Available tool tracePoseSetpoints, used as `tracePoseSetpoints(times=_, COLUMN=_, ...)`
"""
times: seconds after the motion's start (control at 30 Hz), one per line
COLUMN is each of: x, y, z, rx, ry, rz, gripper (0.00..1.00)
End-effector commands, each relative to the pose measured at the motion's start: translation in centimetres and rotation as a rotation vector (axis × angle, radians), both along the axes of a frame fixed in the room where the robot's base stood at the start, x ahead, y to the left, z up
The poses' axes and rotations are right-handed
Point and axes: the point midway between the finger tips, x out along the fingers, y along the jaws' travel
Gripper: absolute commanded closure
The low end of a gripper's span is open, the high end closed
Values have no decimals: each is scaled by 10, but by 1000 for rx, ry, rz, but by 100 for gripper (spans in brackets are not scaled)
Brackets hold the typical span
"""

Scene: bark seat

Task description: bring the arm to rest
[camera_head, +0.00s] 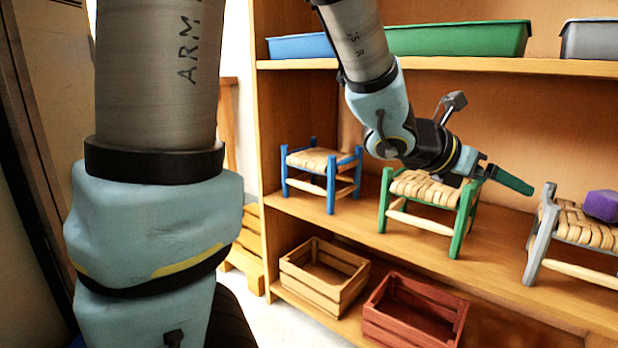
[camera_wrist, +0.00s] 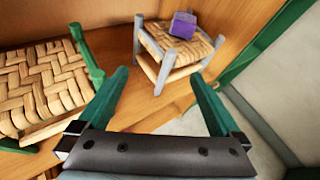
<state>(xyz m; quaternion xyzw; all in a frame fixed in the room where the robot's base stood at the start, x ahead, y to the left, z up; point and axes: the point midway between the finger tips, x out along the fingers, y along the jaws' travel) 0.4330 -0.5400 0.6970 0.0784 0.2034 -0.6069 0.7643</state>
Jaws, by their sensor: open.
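My gripper (camera_head: 510,178) is in front of the shelf, over the right side of the green stool (camera_head: 456,218) and pointing right. Its green fingers are apart and nothing is between them; they also show in the wrist view (camera_wrist: 160,76). The grey stool (camera_head: 540,232) stands to the right with a purple block (camera_head: 602,206) on its woven seat. In the wrist view the grey stool (camera_wrist: 160,68) with the purple block (camera_wrist: 183,25) is beyond the fingers, apart from them. The green stool's woven seat (camera_wrist: 40,82) is at left there. Whether my gripper touches the green stool cannot be told.
A blue stool (camera_head: 331,190) stands left on the same shelf board. Blue (camera_head: 300,46), green (camera_head: 460,40) and grey (camera_head: 590,40) trays sit on the board above. A tan crate (camera_head: 325,278) and a red crate (camera_head: 414,312) are below, both seemingly empty.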

Motion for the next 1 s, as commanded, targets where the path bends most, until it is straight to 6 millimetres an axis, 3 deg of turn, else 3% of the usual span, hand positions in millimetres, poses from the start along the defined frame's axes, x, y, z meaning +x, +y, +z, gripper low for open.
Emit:
tracePoseSetpoints(times=0.27, x=45, y=35, z=-13, rx=-12, ry=248, rz=302, gripper=0)
tracePoseSetpoints(times=0.47, x=86, y=84, z=-30, rx=-71, ry=537, rz=663, gripper=0)
tracePoseSetpoints(times=0.57, x=108, y=123, z=-44, rx=-143, ry=741, rz=928, gripper=0)
tracePoseSetpoints(times=0.73, x=128, y=214, z=-75, rx=-391, ry=1171, rz=1510, gripper=0)
tracePoseSetpoints(times=0.9, x=112, y=295, z=-105, rx=-771, ry=1549, rz=2080, gripper=0)
tracePoseSetpoints(times=1.0, x=93, y=328, z=-118, rx=-1028, ry=1711, rz=2364, gripper=0)
